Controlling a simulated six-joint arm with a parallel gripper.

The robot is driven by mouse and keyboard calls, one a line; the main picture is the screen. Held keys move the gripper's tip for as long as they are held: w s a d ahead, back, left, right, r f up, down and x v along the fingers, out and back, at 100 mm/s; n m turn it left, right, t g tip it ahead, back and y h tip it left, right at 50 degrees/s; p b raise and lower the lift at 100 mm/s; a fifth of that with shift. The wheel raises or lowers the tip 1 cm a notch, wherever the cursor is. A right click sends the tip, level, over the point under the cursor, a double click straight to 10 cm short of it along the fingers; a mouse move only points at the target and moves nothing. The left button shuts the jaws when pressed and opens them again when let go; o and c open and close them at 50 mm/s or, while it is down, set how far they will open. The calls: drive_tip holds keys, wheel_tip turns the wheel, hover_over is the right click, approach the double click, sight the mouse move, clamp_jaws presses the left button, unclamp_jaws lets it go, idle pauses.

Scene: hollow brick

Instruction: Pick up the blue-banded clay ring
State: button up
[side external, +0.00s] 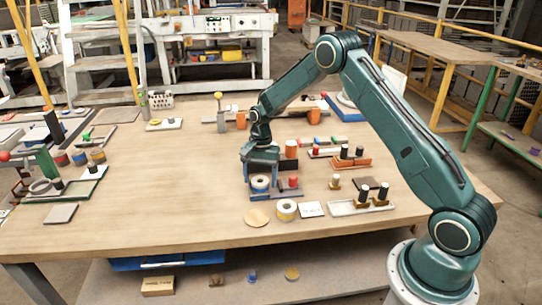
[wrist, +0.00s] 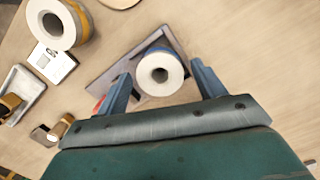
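The blue-banded clay ring (wrist: 160,74) is pale with a round central hole and a blue band. It rests upright on a dark flat plate (wrist: 108,68). In the side view the ring (side external: 261,183) is directly below my gripper (side external: 261,172). In the wrist view my gripper (wrist: 161,72) is open, with one blue finger on each side of the ring. Gaps show between the ring and both fingers. The ring's lower part is partly hidden in the wrist view.
A yellow-banded ring (side external: 286,210) stands nearby, beside a tan disc (side external: 257,217) and a white card (side external: 311,209). A red cylinder (side external: 293,182) is close to the gripper on the right. A white tray (side external: 362,206) lies farther right.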

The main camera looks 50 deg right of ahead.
drive_tip(key=c, duration=0.9)
drive_tip(key=shift+r, duration=0.15)
drive_tip(key=shift+c, duration=0.2)
wheel_tip(320, 180, up, 20)
idle(0.4)
